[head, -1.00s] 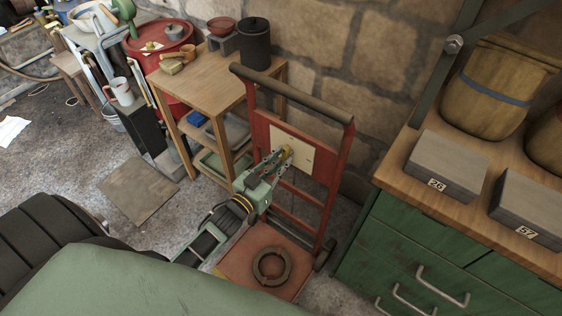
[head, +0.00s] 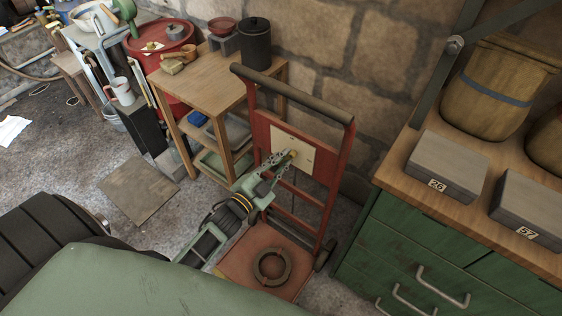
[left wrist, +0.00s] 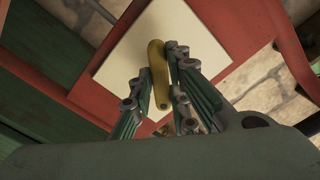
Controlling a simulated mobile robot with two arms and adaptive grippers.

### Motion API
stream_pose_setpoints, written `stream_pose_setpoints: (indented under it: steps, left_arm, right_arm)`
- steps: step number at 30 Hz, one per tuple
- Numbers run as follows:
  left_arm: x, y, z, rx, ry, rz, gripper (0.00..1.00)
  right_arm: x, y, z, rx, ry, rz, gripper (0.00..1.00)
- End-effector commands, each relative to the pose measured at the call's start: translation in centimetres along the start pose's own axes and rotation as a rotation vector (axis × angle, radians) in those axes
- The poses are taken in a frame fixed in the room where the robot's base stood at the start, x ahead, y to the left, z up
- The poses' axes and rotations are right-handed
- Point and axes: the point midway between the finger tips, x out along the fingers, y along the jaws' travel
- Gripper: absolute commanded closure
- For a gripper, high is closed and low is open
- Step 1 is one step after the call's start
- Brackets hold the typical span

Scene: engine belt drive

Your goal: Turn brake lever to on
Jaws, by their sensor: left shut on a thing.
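The brake lever (left wrist: 157,72) is a yellow, rounded bar on a cream plate (head: 306,157) fixed to a red hand truck (head: 343,165). In the left wrist view the cream plate (left wrist: 208,58) lies behind it. My left gripper (head: 287,160) reaches the plate from the lower left. In the left wrist view its fingers (left wrist: 160,88) stand on both sides of the lever and are shut on it. In the head view the fingers hide most of the lever. I see no on or off marks. My right gripper is not in view.
A wooden side table (head: 218,80) with a black canister (head: 255,45) stands left of the hand truck. A green cabinet (head: 400,240) with a wooden top stands close on the right. A dark ring (head: 271,266) lies on the truck's base plate. A stone wall rises behind.

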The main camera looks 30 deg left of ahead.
Motion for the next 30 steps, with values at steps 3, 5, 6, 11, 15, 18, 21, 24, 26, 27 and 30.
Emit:
stream_pose_setpoints:
  steps: [3,5,6,11,15,18,21,24,26,27,30]
  left_arm:
    - [0.0,0.1,0.1,0.109,-0.001,0.0,1.0]
    - [0.0,0.1,0.1,0.167,-0.001,0.001,1.0]
    - [0.0,0.0,0.1,0.204,-0.001,0.001,1.0]
    - [0.0,0.0,0.1,0.359,0.0,0.0,1.0]
    - [0.0,-0.1,0.1,0.488,0.0,0.001,1.0]
    - [0.0,-0.1,0.1,0.574,0.0,0.001,1.0]
    - [0.0,-0.1,0.0,0.652,0.0,0.001,1.0]
    - [0.0,-0.1,0.0,0.722,0.0,0.001,1.0]
    - [0.0,-0.1,0.0,0.756,0.0,0.001,1.0]
    - [0.0,-0.1,0.0,0.778,0.0,0.001,1.0]
    - [0.0,-0.2,-0.1,0.822,0.0,0.001,1.0]
  right_arm:
    - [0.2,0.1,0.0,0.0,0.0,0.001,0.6]
    - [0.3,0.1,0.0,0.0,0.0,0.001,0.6]
    - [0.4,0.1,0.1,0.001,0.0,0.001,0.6]
    - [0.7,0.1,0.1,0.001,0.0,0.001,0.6]
    - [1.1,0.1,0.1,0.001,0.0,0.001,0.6]
    - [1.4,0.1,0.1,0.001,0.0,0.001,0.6]
    - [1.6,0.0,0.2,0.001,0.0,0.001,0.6]
    - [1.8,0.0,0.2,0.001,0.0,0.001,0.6]
    - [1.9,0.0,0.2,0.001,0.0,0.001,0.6]
    - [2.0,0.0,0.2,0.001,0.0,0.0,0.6]
    - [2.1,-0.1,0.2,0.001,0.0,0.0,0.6]
